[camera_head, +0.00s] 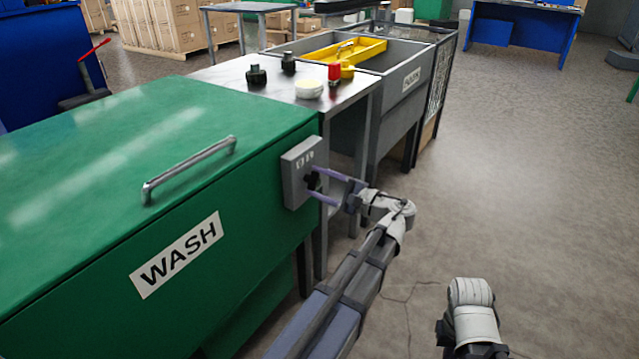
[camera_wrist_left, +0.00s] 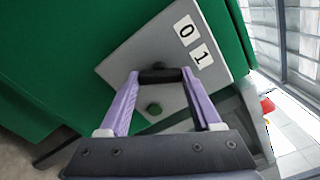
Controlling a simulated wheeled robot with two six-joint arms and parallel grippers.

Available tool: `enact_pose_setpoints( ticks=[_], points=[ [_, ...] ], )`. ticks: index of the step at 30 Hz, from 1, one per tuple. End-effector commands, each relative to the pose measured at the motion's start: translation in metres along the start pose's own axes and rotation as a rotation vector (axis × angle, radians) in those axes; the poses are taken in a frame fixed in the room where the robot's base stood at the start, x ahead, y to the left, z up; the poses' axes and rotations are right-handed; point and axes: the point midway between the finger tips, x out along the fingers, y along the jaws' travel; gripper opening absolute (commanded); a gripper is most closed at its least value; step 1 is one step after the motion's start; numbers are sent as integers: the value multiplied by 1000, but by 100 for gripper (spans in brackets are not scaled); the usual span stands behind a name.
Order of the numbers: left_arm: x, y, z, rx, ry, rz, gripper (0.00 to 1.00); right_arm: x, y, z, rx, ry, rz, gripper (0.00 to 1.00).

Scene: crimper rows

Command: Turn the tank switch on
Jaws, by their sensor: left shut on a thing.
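The fingers are shut on the knob. Which label the knob points to cannot be told. My right gripper is not in view.
A metal table (camera_head: 230,76) beside the tank holds black knobs, a pale round dish (camera_head: 308,88) and a red-topped item (camera_head: 335,72). A grey sink with a yellow tray (camera_head: 352,53) stands behind. Open floor lies to the right.

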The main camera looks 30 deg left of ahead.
Motion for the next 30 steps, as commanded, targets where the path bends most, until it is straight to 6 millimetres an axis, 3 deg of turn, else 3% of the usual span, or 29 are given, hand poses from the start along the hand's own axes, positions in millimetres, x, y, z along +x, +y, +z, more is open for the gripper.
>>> enact_pose_setpoints(
  ticks=[10,11,18,26,30],
  points=[
    [-1,0,-1,5,3,2,9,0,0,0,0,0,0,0],
    [-1,0,-1,5,3,2,66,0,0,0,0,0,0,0],
    [0,0,0,4,2,1,93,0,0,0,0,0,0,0],
    [-1,0,0,3,1,0,95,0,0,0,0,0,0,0],
    [-14,0,-1,3,3,0,95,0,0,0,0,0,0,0]
  ],
)
